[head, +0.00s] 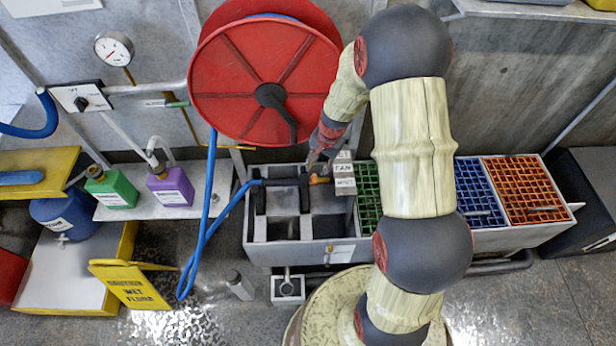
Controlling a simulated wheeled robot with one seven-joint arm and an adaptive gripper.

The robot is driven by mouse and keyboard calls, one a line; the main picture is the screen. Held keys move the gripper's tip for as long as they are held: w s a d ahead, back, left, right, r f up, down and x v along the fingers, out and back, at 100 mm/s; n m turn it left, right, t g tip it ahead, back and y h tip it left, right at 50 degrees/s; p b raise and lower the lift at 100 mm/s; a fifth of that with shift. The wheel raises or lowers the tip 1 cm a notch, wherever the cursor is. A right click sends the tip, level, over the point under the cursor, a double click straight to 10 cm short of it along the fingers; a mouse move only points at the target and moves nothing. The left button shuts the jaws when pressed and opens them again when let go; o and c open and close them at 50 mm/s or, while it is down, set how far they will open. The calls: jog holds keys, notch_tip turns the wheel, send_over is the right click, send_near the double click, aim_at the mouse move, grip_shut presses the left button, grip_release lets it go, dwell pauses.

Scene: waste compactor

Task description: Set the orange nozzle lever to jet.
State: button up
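The orange nozzle lever (320,180) is a small piece at the right end of the dark nozzle (283,182), which lies over the grey sink at the end of the blue hose. The lever points right toward a stack of white label plates (344,169). The middle plate appears to read FAN; the upper and lower plates are too small to read surely. The lever sits about level with the middle and lower plates. My gripper (314,159) is just above the lever, pointing down at it. Its fingers are tiny and partly hidden, so contact and opening cannot be told.
A red hose reel (264,84) hangs close above and left of my gripper. Green (367,190), blue (480,190) and orange (525,188) grates lie to the right. Green and purple jugs stand on a shelf left. A yellow wet-floor sign (131,288) stands on the floor.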

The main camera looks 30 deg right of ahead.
aim_at(314, 180)
jog(key=f+b, duration=0.1)
jog(key=f, duration=0.1)
jog(key=f+b, duration=0.1)
jog(key=f, duration=0.2)
jog(key=w+a+f+b, duration=0.1)
jog(key=f, duration=0.1)
jog(key=shift+w+f, duration=0.1)
jog(key=shift+f, duration=0.2)
jog(key=shift+c, duration=0.2)
grip_shut()
dwell(0.5)
